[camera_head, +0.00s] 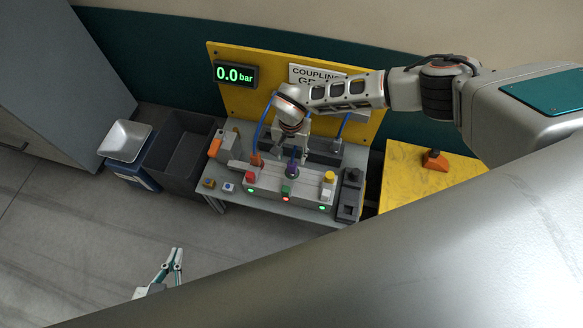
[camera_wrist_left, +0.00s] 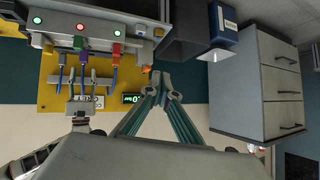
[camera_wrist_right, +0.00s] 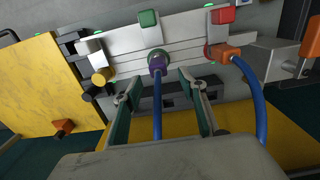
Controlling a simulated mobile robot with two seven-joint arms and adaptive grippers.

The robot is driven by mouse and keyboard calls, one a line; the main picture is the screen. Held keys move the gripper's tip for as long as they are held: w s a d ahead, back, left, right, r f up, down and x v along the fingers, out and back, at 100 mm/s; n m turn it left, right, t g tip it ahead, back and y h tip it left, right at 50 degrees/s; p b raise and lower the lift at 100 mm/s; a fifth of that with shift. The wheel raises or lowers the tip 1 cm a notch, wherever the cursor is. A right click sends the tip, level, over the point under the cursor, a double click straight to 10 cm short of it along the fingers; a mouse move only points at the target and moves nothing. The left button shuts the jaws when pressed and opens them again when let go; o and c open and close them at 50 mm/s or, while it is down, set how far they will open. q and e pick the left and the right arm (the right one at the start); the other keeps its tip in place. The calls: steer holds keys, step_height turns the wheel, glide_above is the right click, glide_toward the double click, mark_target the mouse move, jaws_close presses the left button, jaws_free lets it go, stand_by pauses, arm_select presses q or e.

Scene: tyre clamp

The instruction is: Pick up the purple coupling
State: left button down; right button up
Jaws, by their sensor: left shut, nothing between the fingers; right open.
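The purple coupling (camera_head: 292,168) sits at the middle of the light grey block on the bench. In the right wrist view the purple coupling (camera_wrist_right: 157,64) points at a round port, and a blue hose (camera_wrist_right: 157,110) runs from it. My right gripper (camera_wrist_right: 158,78) is open, its fingers on either side of the hose, with the coupling at or just beyond the tips; contact is not visible. In the head view my right arm's wrist hides part of the hose. My left gripper (camera_head: 176,250) is shut and empty, low over the floor, away from the bench.
An orange coupling (camera_wrist_right: 222,51) with its blue hose is on one side of the purple one. The yellow back panel (camera_head: 228,103) stands behind.

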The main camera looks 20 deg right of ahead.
mark_target(292, 163)
steer(key=f, duration=0.2)
steer(key=f+b, duration=0.1)
steer(key=f, duration=0.2)
steer(key=shift+s+f, duration=0.25)
steer(key=shift+f, duration=0.15)
steer(key=shift+w+d+r, duration=0.1)
steer(key=shift+r, duration=0.1)
jaws_close()
